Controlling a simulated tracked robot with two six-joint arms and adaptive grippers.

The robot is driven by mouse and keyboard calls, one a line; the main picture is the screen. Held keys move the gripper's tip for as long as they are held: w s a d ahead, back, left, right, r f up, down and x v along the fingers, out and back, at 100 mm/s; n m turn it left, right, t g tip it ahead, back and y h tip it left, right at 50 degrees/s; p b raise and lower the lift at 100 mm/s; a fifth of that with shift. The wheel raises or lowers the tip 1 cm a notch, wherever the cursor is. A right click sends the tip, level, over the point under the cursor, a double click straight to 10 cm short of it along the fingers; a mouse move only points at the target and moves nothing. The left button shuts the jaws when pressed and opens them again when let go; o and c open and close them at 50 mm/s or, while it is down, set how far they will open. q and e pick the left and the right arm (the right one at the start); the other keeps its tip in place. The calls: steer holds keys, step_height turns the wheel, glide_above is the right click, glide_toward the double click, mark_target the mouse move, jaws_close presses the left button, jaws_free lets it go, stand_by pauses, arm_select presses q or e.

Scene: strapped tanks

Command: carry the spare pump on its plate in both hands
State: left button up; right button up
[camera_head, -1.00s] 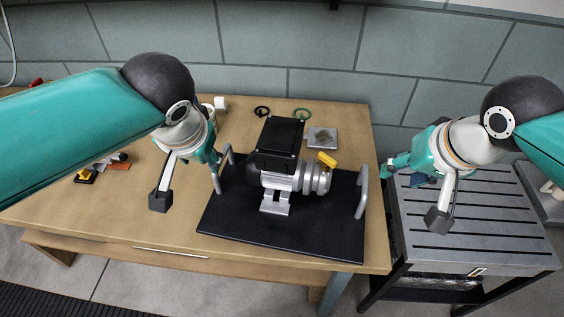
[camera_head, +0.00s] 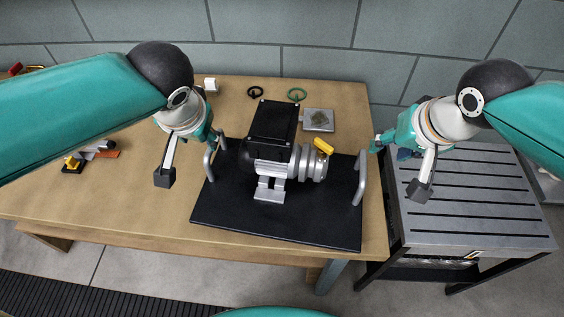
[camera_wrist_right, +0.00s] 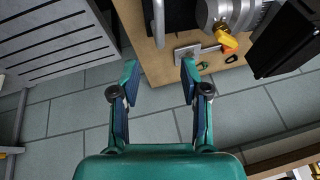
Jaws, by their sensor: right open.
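The spare pump (camera_head: 272,150), with a black motor, silver body and yellow part, sits upright on a black plate (camera_head: 280,222) on the wooden table. The plate has a grey left handle (camera_head: 209,162) and a grey right handle (camera_head: 360,180). My left gripper (camera_head: 207,140) is at the left handle, its fingers largely hidden behind its wrist, so its grip is unclear. My right gripper (camera_head: 388,146) is open and empty, just right of the right handle and apart from it. In the right wrist view the open fingers (camera_wrist_right: 157,76) point toward that handle (camera_wrist_right: 158,22).
A slatted metal cart (camera_head: 470,200) stands right of the table. Small tools (camera_head: 90,155) lie at the left. A block wall closes the back.

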mark_target(208, 151)
arm_select(q)
steer(key=x, duration=1.3)
steer(key=shift+w+f, duration=0.1)
steer(key=shift+f, duration=0.15)
arm_select(e)
steer(key=x, duration=1.3)
steer(key=shift+w+f, duration=0.1)
steer(key=shift+f, duration=0.1)
arm_select(q)
jaws_close()
arm_select(e)
jaws_close()
arm_select(q)
steer(key=shift+w+r, duration=0.15)
steer(key=shift+r, duration=0.1)
arm_select(e)
steer(key=shift+w+r, duration=0.15)
steer(key=shift+r, duration=0.1)
